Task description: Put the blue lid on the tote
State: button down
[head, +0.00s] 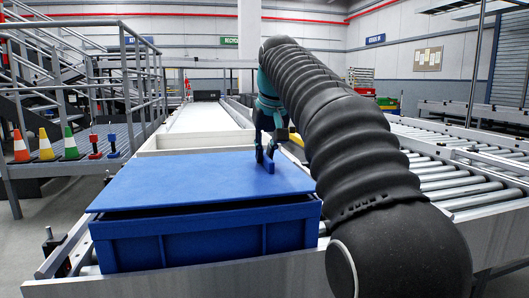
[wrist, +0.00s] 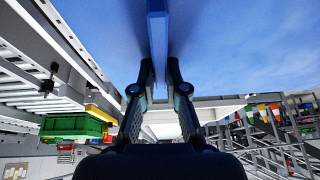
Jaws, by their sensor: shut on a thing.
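The blue lid (head: 190,180) lies over the blue tote (head: 205,243) in the head view. A dark gap shows between the lid's front edge and the tote's rim, and the lid's left front corner sticks out slightly. Whether the lid touches the tote anywhere is hard to tell. My gripper (head: 267,157) is shut on the upright blue fin of the lid (head: 269,166), near its right side. In the wrist view my gripper (wrist: 159,78) has a finger on each side of the fin (wrist: 158,35), with the lid's blue surface beyond. The tote's inside is hidden.
The tote stands on a conveyor with a pale side rail (head: 230,275). A roller conveyor (head: 440,165) runs on the right. A pale tray (head: 195,140) is behind the tote. Traffic cones (head: 46,145) and a railed stair stand at left.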

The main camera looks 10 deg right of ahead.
jog(key=shift+f+b, duration=0.55)
jog(key=shift+f, duration=0.2)
dwell(0.3)
jog(key=c, duration=0.7)
grip_release()
jog(key=shift+r+p, duration=1.55)
jog(key=shift+p, duration=0.1)
jog(key=shift+r+p, duration=0.6)
jog(key=shift+r, duration=1.85)
